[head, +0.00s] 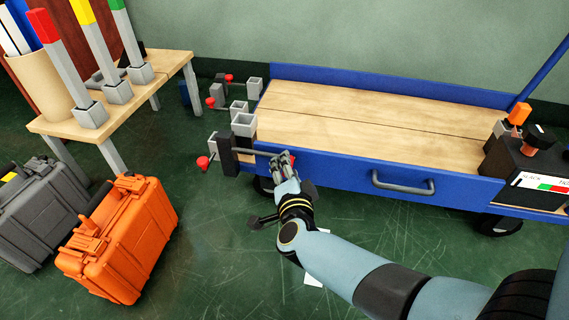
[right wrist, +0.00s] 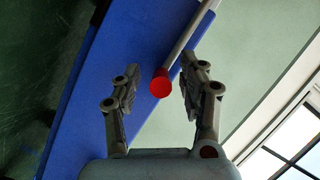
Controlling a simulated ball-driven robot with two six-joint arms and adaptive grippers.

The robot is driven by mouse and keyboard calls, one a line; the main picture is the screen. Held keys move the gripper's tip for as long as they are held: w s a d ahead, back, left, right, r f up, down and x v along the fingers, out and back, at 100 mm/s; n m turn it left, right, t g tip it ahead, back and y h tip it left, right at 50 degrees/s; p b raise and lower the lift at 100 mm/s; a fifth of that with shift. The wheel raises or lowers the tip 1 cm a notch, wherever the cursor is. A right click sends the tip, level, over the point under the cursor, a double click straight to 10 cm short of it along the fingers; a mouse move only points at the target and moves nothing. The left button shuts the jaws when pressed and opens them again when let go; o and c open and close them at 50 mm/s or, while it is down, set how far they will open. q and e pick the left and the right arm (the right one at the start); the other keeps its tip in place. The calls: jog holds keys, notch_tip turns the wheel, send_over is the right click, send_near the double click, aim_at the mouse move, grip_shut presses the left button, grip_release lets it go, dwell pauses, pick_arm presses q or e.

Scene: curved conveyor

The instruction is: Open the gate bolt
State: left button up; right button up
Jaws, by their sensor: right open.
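The blue cart (head: 335,175) has a grey bolt rod (head: 255,151) at its front left corner, beside a dark upright block (head: 226,155). In the right wrist view, a grey rod (right wrist: 189,38) ends in a red knob (right wrist: 161,84). My right gripper (head: 282,160) is at the rod's right end, by the cart's front side. In the wrist view, its open fingers (right wrist: 156,88) stand on either side of the knob, with gaps visible. Whether they touch it cannot be told. My left gripper is not in view.
More red-knobbed rods with grey sockets stand left of the cart, one knob (head: 203,162) low in front. A handle (head: 403,184) sticks out of the cart's side. A wooden table (head: 165,75), an orange case (head: 125,235) and a grey case (head: 38,215) stand at left.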

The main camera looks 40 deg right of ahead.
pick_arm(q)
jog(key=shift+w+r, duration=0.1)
pick_arm(e)
jog(key=shift+w, duration=0.1)
grip_shut()
dwell(0.3)
jog(key=shift+s+d+r+p, duration=0.15)
jog(key=shift+s+d+p, duration=0.15)
jog(key=shift+p, duration=0.05)
jog(key=shift+s+d, duration=0.15)
jog(key=shift+s, duration=0.05)
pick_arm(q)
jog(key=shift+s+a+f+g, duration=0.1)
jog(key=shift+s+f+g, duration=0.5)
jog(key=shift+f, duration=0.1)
pick_arm(e)
grip_release()
